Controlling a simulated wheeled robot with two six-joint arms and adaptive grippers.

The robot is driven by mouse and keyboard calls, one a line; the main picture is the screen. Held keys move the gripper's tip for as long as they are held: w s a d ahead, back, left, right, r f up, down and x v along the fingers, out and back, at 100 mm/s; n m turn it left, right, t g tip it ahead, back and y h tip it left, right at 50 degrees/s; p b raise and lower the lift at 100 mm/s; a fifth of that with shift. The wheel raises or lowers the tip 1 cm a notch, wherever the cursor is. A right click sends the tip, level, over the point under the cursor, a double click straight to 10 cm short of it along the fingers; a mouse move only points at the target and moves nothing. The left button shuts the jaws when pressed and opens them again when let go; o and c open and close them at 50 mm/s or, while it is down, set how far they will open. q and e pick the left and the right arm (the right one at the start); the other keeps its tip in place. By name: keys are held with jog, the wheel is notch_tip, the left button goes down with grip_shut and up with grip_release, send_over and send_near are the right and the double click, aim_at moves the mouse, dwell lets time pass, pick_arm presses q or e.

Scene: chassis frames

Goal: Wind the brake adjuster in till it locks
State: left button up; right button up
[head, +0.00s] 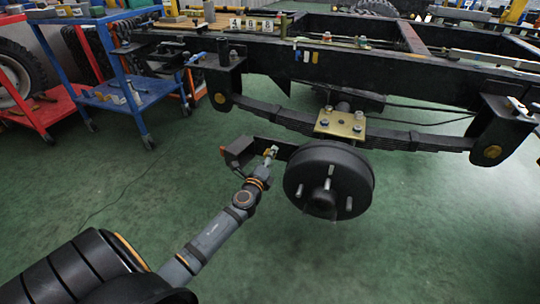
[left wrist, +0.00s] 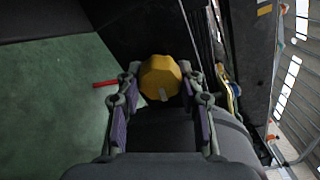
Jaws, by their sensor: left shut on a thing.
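The brake adjuster is a yellow faceted knob (left wrist: 160,77) with a pale mark on its lower face, in the left wrist view. My left gripper (left wrist: 160,92) is shut on it, with a purple-padded finger on each side. In the head view my left gripper (head: 270,153) is small, at the dark bracket left of the black brake drum (head: 328,180), and the knob is mostly hidden there. The drum has several studs and hangs below the leaf spring (head: 270,112). My right gripper is not in view.
The black chassis frame (head: 360,65) and the spring hanger (head: 222,85) stand above and behind my left gripper. A blue cart (head: 130,98) and a red cart (head: 40,108) stand at the left. The green floor in front is clear.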

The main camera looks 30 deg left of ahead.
pick_arm(q)
jog(key=m+p, duration=0.1)
jog(key=m, duration=0.3)
jog(key=shift+f+m, duration=0.1)
jog(key=shift+m, duration=0.2)
jog(key=m, duration=0.3)
jog(key=shift+m+p, duration=0.4)
jog(key=m+p, duration=0.1)
jog(key=m, duration=0.3)
jog(key=shift+a, duration=0.1)
jog(key=shift+f+m+p, duration=0.1)
jog(key=shift+m+p, duration=0.25)
jog(key=shift+m, duration=1.35)
jog(key=o, duration=1.2)
jog(key=shift+a, duration=0.1)
jog(key=v, duration=1.2)
jog(key=shift+s, duration=0.1)
